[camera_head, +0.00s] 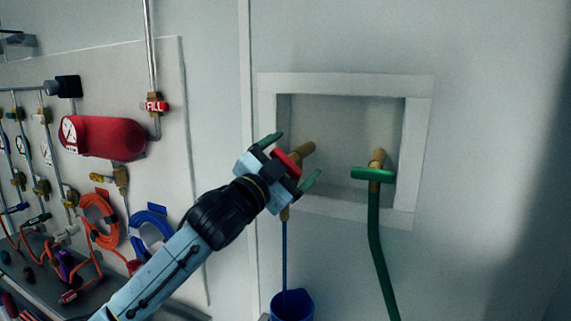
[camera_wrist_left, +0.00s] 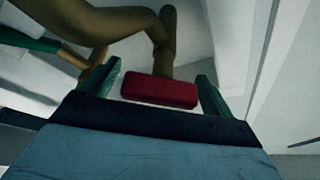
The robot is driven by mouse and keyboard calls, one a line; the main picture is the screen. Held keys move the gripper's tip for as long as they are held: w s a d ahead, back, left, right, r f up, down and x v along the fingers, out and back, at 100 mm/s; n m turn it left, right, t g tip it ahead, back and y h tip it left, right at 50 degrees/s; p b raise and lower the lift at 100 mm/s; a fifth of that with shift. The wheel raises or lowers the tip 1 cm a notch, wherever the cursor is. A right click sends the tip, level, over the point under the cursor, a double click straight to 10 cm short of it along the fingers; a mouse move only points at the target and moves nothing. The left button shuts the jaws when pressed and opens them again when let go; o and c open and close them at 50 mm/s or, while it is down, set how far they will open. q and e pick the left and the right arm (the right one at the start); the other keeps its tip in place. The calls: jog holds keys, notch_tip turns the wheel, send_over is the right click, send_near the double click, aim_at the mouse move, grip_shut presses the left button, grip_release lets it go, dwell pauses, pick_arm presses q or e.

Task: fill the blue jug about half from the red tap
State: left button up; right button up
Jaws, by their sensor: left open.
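The red tap handle (camera_head: 287,163) sits on a brass tap (camera_head: 303,152) at the left of a wall recess. My left gripper (camera_head: 290,161) is open, with its green fingertips either side of the handle. In the left wrist view, the red handle (camera_wrist_left: 160,92) lies between the fingers of the left gripper (camera_wrist_left: 156,84), with small gaps at both ends. A thin blue stream (camera_head: 285,250) falls from below the tap to the blue jug (camera_head: 291,305). The jug is cut off by the bottom edge, and its level cannot be made out. My right gripper is out of view.
A second brass tap with a green handle (camera_head: 373,174) and green hose (camera_head: 378,245) is at the recess's right. The white recess frame (camera_head: 346,84) surrounds both. A panel at left carries a red tank (camera_head: 110,138), orange hose (camera_head: 100,220) and blue hose (camera_head: 150,229).

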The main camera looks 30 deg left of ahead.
pick_arm(q)
jog(key=b+v, duration=0.5)
jog(key=v, duration=0.8)
jog(key=shift+s, duration=0.25)
dwell(0.9)
